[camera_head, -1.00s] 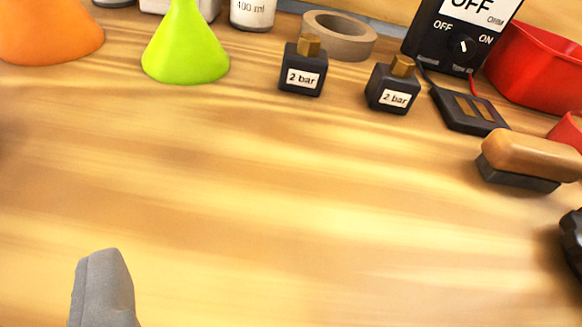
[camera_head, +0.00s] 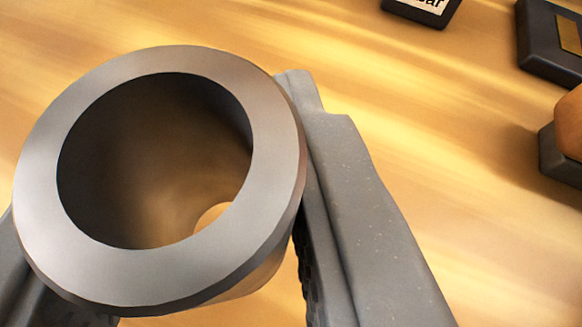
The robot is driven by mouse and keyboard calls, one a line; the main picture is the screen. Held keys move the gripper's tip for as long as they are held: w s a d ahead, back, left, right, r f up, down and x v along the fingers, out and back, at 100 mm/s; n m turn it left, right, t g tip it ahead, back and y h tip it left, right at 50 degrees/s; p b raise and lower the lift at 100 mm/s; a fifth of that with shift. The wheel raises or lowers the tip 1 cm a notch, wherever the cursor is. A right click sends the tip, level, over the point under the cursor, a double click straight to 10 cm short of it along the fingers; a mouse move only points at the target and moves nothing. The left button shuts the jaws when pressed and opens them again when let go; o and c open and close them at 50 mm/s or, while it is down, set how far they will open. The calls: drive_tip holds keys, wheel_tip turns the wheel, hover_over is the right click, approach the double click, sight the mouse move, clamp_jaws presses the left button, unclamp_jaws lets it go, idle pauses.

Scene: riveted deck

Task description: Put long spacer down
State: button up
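The long spacer (camera_head: 280,165) is a thick grey metal tube, seen almost end-on, filling the left half of the view. Its near rim faces me, and a small bright crescent of wood shows through the bore. My gripper (camera_head: 160,190) has one finger along the spacer's right side and the other at its lower left. The gripper appears shut on the spacer. The left fingertip and the spacer's far end are hidden behind the rim, so I cannot tell directly whether the far end touches the wooden surface.
The wooden surface (camera_head: 450,130) is bare right of the gripper. A black block with a white label (camera_head: 423,8) is at the top edge. A black device (camera_head: 550,42) is at the top right. A brush-like object with a wooden top (camera_head: 570,125) stands at the right edge.

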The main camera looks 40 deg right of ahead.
sight(228, 203)
drive_tip(key=shift+f+b, duration=0.45)
drive_tip(key=shift+f, duration=1)
drive_tip(key=shift+f, duration=0.15)
drive_tip(key=o, duration=1.1)
drive_tip(key=p+v, duration=0.2)
drive_tip(key=v, duration=0.9)
drive_tip(key=shift+w+r, duration=0.1)
drive_tip(key=shift+r, duration=0.1)
drive_tip(key=shift+s+a+r+p, duration=0.1)
drive_tip(key=shift+s+a+p, duration=0.2)
drive_tip(key=shift+s, duration=0.25)
